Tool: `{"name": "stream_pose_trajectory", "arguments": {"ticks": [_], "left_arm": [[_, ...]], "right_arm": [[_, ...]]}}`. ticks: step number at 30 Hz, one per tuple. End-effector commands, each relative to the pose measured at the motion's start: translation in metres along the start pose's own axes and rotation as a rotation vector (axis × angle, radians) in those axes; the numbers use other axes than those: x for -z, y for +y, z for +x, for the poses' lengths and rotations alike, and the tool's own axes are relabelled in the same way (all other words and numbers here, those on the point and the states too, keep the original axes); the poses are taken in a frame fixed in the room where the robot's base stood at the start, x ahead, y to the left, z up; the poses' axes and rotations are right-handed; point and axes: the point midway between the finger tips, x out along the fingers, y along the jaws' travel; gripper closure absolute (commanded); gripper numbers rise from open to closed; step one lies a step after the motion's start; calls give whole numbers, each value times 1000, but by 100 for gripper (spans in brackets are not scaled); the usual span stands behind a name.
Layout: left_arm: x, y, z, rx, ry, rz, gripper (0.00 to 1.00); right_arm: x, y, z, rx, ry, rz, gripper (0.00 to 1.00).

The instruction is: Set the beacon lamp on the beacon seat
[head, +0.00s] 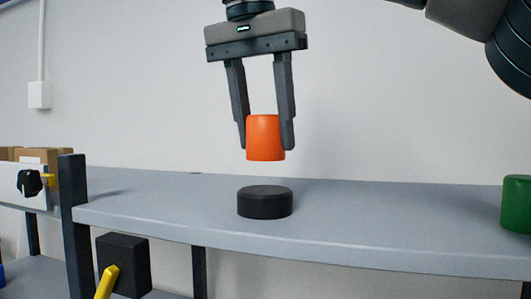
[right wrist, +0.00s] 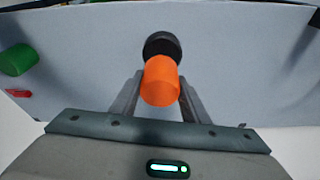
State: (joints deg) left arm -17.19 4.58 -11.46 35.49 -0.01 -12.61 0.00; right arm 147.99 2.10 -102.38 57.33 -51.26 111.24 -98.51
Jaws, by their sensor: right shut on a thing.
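The beacon lamp is an orange cylinder (head: 265,140), held upright between the fingers of my right gripper (head: 266,132). The gripper points down and is shut on the lamp. The beacon seat is a low black disc (head: 264,203) on the grey shelf, below the lamp, with a visible gap between them. In the right wrist view the lamp (right wrist: 160,82) sits between the fingertips (right wrist: 160,92) and partly covers the black seat (right wrist: 161,44). My left gripper is not in view.
The grey shelf (head: 385,225) is clear around the seat. A green cylinder (head: 517,203) stands at its right. A dark post (head: 73,215) rises at the left, near a panel with a black knob (head: 29,182). A black box with a yellow lever (head: 107,282) is below the shelf edge.

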Motion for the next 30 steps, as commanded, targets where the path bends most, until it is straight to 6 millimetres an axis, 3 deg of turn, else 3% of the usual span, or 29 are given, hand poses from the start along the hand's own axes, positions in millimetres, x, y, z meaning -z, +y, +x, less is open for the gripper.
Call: {"name": "stream_pose_trajectory", "arguments": {"ticks": [7, 18, 30], "left_arm": [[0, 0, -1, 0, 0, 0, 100], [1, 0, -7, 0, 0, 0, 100], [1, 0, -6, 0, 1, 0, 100]], "right_arm": [[-2, 1, 6, -2, 2, -2, 83], [-10, 1, 36, -1, 1, 1, 83], [-11, 0, 40, 1, 0, 0, 83]]}}
